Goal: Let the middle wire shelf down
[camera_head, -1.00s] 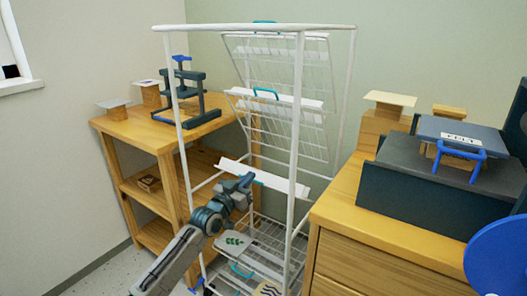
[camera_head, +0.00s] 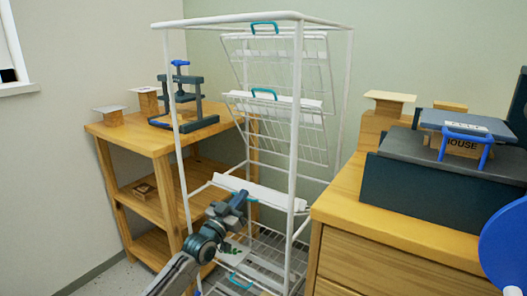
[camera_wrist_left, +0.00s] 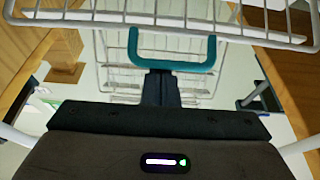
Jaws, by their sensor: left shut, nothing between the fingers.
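The white wire rack (camera_head: 297,120) stands between two wooden units. Its upper two shelves hang steeply tilted, with teal handles (camera_head: 264,93) on them. The middle wire shelf (camera_head: 265,190) shows its white front strip across the rack, below those two; its wires are mostly hidden. My left gripper (camera_head: 238,198) is shut and empty at this strip. In the left wrist view, a teal handle (camera_wrist_left: 172,65) hangs from a wire shelf edge (camera_wrist_left: 200,28), right by my left fingertips (camera_wrist_left: 160,78). I cannot tell whether they touch. My right gripper is not in view.
A wooden shelf unit (camera_head: 150,140) with a small dark press (camera_head: 182,105) stands left of the rack. A wooden drawer cabinet (camera_head: 390,225) with a dark box (camera_head: 420,195) stands close on the right. Lower wire shelves (camera_head: 265,262) lie below my left arm.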

